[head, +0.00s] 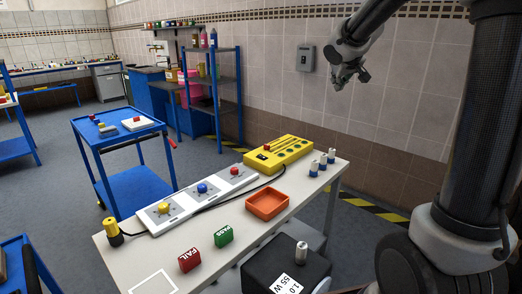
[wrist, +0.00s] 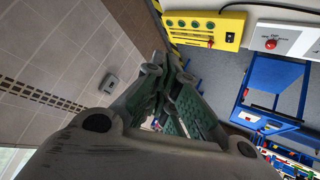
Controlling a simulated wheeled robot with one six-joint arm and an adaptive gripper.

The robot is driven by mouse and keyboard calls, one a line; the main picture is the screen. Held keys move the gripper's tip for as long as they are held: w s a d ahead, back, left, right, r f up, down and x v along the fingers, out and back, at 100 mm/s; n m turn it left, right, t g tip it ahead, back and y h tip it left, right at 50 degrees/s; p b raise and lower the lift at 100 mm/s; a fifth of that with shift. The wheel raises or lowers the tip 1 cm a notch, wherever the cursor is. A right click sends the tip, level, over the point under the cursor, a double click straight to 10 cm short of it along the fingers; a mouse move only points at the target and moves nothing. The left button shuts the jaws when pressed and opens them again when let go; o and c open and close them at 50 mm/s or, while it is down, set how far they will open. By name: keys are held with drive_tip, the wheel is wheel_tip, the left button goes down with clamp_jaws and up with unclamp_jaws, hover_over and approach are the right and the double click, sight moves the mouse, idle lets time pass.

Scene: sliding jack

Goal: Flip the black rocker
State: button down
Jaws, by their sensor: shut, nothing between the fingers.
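The black rocker (head: 262,157) is a small dark switch at the near left end of the yellow box (head: 290,152), close to a red knob. Which way it is tipped is too small to tell. The yellow box lies at the far end of the white table. In the wrist view the yellow box (wrist: 203,27) is at the top, right of the fingers. My gripper (head: 350,80) is shut and empty, high in the air near the tiled wall, right of the box and well apart from it. It also fills the middle of the wrist view (wrist: 178,75).
On the table (head: 140,252) are a white panel (head: 222,187) with coloured knobs, an orange tray (head: 267,204), red (head: 189,260) and green (head: 223,236) blocks, and several cylinders (head: 323,162). A black cable runs beside the panel. A grey box (head: 306,58) is on the wall.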

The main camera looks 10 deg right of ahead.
drive_tip(key=w+a+f+n+t+y, duration=0.1)
drive_tip(key=w+a+f, duration=0.15)
drive_tip(key=w, duration=0.45)
drive_tip(key=w+a+f+n+y, duration=0.1)
drive_tip(key=w+f, duration=0.3)
drive_tip(key=w, duration=0.3)
drive_tip(key=w+a+f+n+g+y, duration=0.1)
drive_tip(key=w+a+f, duration=0.4)
drive_tip(key=f, duration=0.5)
drive_tip(key=w+a+f+n+g+y, duration=0.1)
drive_tip(key=w+a+f+n+y, duration=0.2)
drive_tip(key=f, duration=0.8)
drive_tip(key=w+a+y, duration=0.2)
drive_tip(key=a, duration=0.1)
drive_tip(key=shift+w+a+f+y, duration=0.15)
drive_tip(key=shift+a+f+y, duration=0.05)
drive_tip(key=shift+y, duration=0.2)
hover_over(261, 155)
drive_tip(key=f, duration=0.6)
drive_tip(key=shift+s+f, duration=0.2)
drive_tip(key=shift+s, duration=0.1)
wheel_tip(261, 155, down, 2)
drive_tip(key=shift+w+f, duration=0.1)
drive_tip(key=shift+f, duration=0.1)
drive_tip(key=shift+w+f, duration=0.1)
drive_tip(key=shift+f, duration=0.55)
drive_tip(key=shift+f, duration=0.1)
